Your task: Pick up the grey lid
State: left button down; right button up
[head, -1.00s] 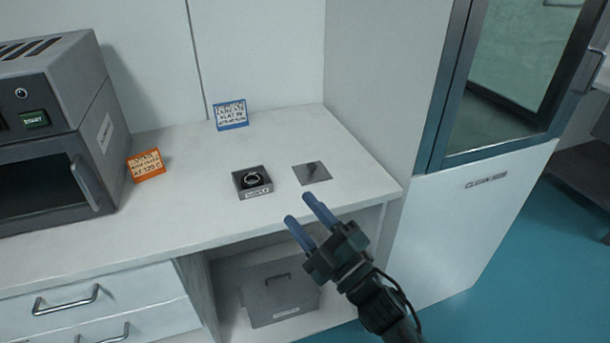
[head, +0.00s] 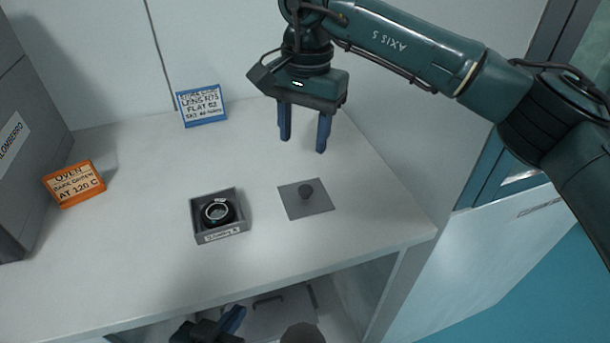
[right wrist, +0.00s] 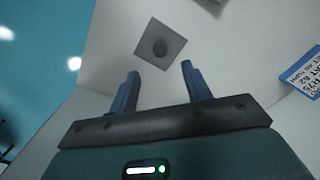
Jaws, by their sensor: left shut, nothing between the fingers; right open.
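The grey lid (head: 318,205) is a flat square plate with a dark round knob, lying on the white counter. It also shows in the right wrist view (right wrist: 160,44), beyond the fingertips. My right gripper (head: 303,146) is open and empty, pointing down above the counter, behind the lid and apart from it. My left gripper (head: 236,316) is low at the bottom edge, in front of the counter. It is shut and empty.
A small grey open box (head: 197,222) holding a dark ringed part stands left of the lid. A blue-framed sign (head: 202,106) and an orange-framed sign (head: 74,183) stand behind.

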send_over(306, 189)
jog(key=shift+h, duration=0.3)
jog(key=f, duration=0.7)
jog(key=shift+s+d+f, duration=0.1)
jog(key=shift+s, duration=0.1)
jog(key=shift+w+f+p, duration=0.2)
jog(key=shift+f+p, duration=0.35)
jog(key=shift+f, duration=2.35)
jog(key=shift+c, duration=0.5)
jog(key=shift+r, duration=0.1)
jog(key=c, duration=0.9)
